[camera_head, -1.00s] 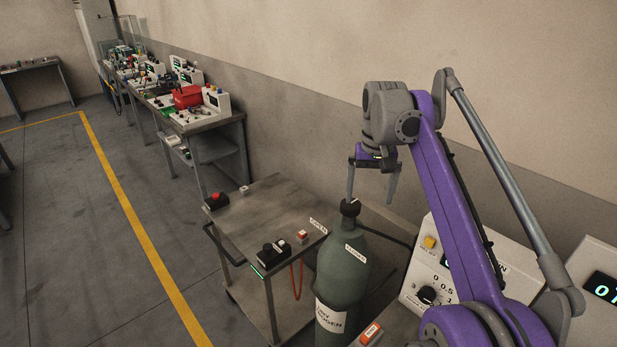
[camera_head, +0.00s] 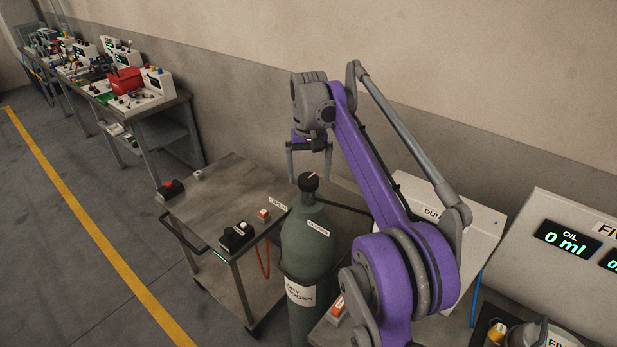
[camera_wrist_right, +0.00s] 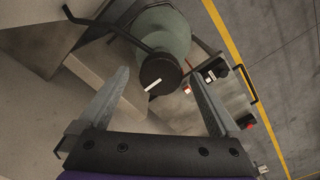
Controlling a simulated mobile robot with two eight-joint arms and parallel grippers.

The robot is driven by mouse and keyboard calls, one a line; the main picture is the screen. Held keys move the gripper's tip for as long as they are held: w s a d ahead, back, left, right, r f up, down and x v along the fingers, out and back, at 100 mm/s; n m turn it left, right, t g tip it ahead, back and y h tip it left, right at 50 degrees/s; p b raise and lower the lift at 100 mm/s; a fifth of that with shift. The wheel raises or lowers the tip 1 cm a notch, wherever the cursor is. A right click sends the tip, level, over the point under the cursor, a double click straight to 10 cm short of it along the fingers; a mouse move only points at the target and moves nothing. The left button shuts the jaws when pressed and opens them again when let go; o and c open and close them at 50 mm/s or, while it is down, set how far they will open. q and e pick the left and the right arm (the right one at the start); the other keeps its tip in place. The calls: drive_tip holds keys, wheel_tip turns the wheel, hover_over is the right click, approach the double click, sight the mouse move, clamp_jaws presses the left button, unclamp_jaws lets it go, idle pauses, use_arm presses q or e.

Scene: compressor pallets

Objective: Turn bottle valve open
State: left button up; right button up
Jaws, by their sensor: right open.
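The bottle valve is a black round knob (camera_head: 309,182) with a white pointer mark, on top of a dark green gas bottle (camera_head: 308,245) that stands upright beside the metal cart. Labels reading OPEN (camera_head: 277,204) and CLOSED (camera_head: 318,228) are by the bottle's top. My right gripper (camera_head: 309,181) is open and points down above and around the knob's height; whether it touches the knob cannot be told in the head view. In the right wrist view, the knob (camera_wrist_right: 160,72) lies ahead between the spread fingers (camera_wrist_right: 160,95), with a gap on both sides. My left gripper is out of view.
A metal cart (camera_head: 215,188) with a red button box (camera_head: 171,188) and a black box (camera_head: 236,237) stands left of the bottle. White instrument boxes with a display (camera_head: 567,240) stand at the right. A workbench (camera_head: 150,108) lines the wall. The floor at left is clear.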

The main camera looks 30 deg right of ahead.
drive_tip(key=shift+f, duration=0.4)
drive_tip(key=shift+w+f, duration=0.15)
drive_tip(key=shift+w, duration=0.05)
drive_tip(key=c, duration=1.4)
drive_tip(key=shift+o, duration=0.2)
